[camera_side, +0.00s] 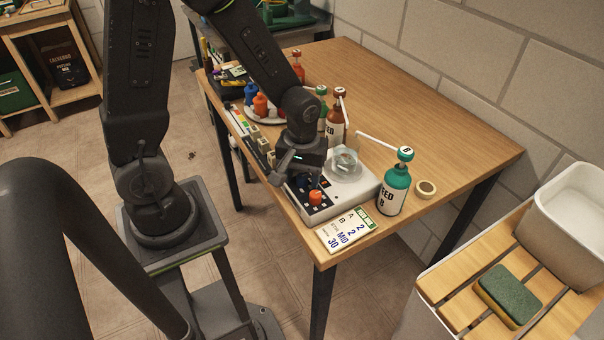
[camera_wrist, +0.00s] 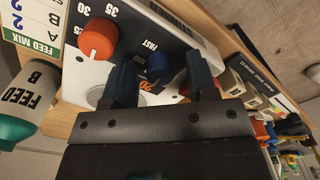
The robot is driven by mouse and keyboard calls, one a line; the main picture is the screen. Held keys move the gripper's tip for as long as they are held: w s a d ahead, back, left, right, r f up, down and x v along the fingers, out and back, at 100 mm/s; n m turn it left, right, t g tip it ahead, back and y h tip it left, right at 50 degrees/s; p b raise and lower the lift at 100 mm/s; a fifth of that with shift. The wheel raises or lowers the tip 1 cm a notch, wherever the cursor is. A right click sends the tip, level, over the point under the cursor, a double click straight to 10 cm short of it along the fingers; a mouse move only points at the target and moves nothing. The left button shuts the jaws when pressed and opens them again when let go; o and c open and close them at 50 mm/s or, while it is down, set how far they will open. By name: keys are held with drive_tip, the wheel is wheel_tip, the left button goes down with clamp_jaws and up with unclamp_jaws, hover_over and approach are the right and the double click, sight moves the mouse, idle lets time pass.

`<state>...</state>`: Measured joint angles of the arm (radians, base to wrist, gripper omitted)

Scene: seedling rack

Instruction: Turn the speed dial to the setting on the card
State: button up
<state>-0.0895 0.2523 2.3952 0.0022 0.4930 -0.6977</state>
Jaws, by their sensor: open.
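The speed dial (camera_wrist: 159,66) is a blue knob on the white machine (camera_wrist: 97,73), beside the printed word FAST. My gripper (camera_wrist: 161,70) is open, with one finger on each side of the blue dial in the wrist view; I cannot tell whether they touch it. In the side view my gripper (camera_side: 288,165) is low over the machine (camera_side: 362,190) and mostly hides the dial. An orange knob (camera_wrist: 97,39) with numbers 25, 30 and 35 is beside it. The card (camera_side: 346,230) lies at the table's front corner and reads A 2, B 2, MID, 30.
A clear vessel (camera_side: 345,164) sits on the machine. A brown bottle (camera_side: 335,128) stands behind. Small blocks (camera_side: 265,144) line the left edge. The table's back right is clear.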

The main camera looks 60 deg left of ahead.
drive_tip(key=shift+c, duration=0.5)
drive_tip(key=c, duration=0.8)
drive_tip(key=shift+c, duration=0.2)
drive_tip(key=shift+m, duration=0.4)
drive_tip(key=m, duration=0.5)
drive_tip(key=shift+m, duration=0.3)
drive_tip(key=m, duration=0.5)
drive_tip(key=shift+m, duration=0.3)
drive_tip(key=o, duration=0.9)
